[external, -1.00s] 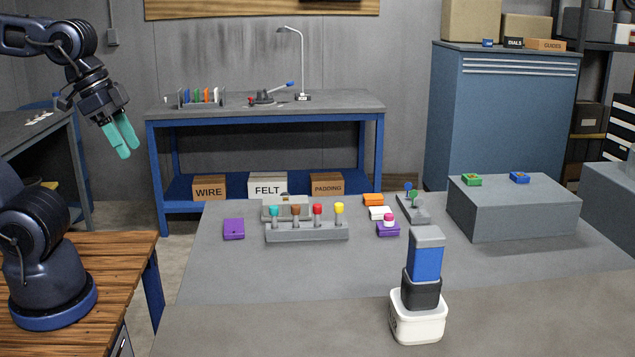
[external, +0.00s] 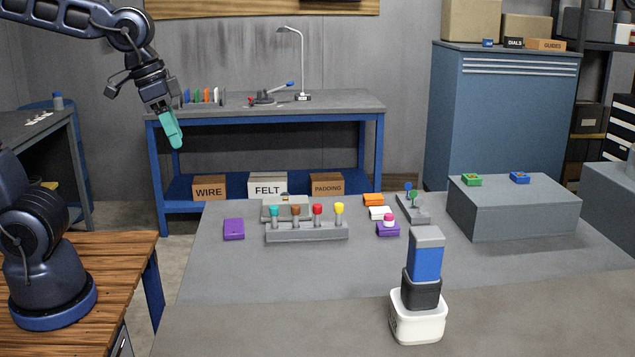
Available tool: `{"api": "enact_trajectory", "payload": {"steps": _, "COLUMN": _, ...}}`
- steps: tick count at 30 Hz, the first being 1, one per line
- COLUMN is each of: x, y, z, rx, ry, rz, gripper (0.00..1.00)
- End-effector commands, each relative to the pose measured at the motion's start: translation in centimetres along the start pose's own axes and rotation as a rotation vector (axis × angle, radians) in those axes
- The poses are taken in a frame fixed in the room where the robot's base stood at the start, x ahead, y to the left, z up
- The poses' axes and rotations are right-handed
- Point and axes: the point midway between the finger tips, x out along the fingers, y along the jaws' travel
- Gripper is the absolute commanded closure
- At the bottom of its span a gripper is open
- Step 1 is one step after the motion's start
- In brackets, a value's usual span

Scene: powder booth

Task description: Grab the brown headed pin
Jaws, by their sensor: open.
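The brown headed pin (external: 295,213) stands upright in a grey rack (external: 307,232) on the grey table. It is second from the left, between a teal headed pin (external: 274,214) and a red headed pin (external: 317,213). A yellow headed pin (external: 339,211) stands at the right end of the rack. My gripper (external: 172,133), with teal fingers, is in the air to the upper left of the rack, well apart from the pins. It is open and empty, pointing downward.
A purple block (external: 233,229) lies left of the rack. A blue and black stack in a white container (external: 418,322) stands at the front. A grey box (external: 512,209) stands on the right.

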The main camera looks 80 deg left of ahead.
Motion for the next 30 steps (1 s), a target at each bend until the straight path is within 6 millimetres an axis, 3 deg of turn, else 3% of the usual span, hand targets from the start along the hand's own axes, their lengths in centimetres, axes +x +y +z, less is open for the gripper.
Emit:
{"api": "enact_trajectory", "payload": {"steps": 6, "x": 2.6, "y": -1.8, "z": -4.8, "rx": -0.097, "ry": -0.051, "rz": -0.019, "gripper": 0.52}}
{"api": "enact_trajectory", "payload": {"steps": 17, "x": 8.3, "y": -6.0, "z": -11.9, "rx": -0.255, "ry": -0.128, "rz": -0.05, "gripper": 0.52}}
{"api": "enact_trajectory", "payload": {"steps": 30, "x": 17.9, "y": -13.0, "z": -18.2, "rx": -0.45, "ry": -0.22, "rz": -0.092, "gripper": 0.52}}
